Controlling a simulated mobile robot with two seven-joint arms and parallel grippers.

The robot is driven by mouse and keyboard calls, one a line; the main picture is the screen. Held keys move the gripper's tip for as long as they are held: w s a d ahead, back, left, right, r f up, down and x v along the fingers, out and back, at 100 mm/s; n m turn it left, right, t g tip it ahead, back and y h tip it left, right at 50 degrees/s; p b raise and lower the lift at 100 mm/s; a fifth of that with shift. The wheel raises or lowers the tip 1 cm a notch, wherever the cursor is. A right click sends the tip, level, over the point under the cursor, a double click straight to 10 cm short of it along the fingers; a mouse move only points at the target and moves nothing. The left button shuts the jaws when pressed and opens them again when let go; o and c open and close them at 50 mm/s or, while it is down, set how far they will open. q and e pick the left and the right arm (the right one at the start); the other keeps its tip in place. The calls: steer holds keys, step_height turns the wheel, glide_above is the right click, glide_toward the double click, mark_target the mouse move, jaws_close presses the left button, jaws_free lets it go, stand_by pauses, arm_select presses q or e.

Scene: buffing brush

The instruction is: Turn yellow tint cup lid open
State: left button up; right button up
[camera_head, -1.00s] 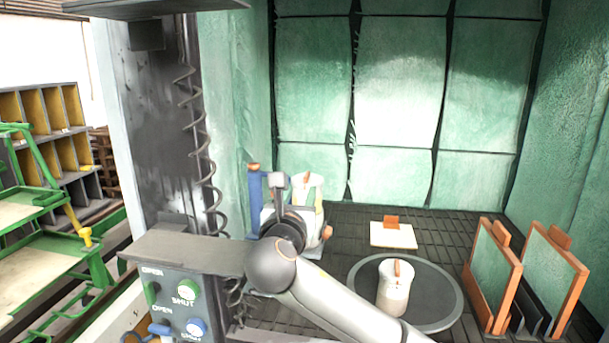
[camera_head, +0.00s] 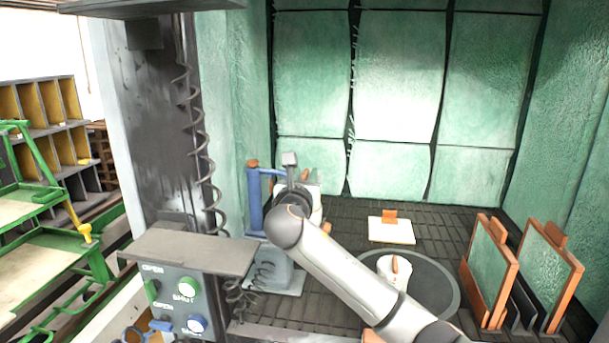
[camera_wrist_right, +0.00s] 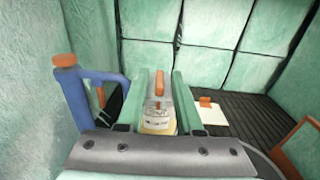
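The yellow tint cup (camera_wrist_right: 158,116) is a pale cup with a label, a yellow band low down and an upright orange grip on its lid (camera_wrist_right: 159,84). In the head view only a pale part of the cup (camera_head: 314,190) shows behind my right gripper (camera_head: 290,172). In the right wrist view my right gripper (camera_wrist_right: 164,78) has its two green fingers apart, one on each side of the cup. Small gaps seem to show; I cannot tell whether either finger touches it. The lid's seating is unclear. My left gripper is not in view.
A blue post frame (camera_head: 254,198) with an orange top stands close left of the cup. A white cup (camera_head: 394,269) stands on a round turntable (camera_head: 440,285). A white plate (camera_head: 390,232) lies behind it. Orange-framed panels (camera_head: 545,275) stand at right. A button box (camera_head: 180,295) is at front left.

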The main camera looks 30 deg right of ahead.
jaws_close()
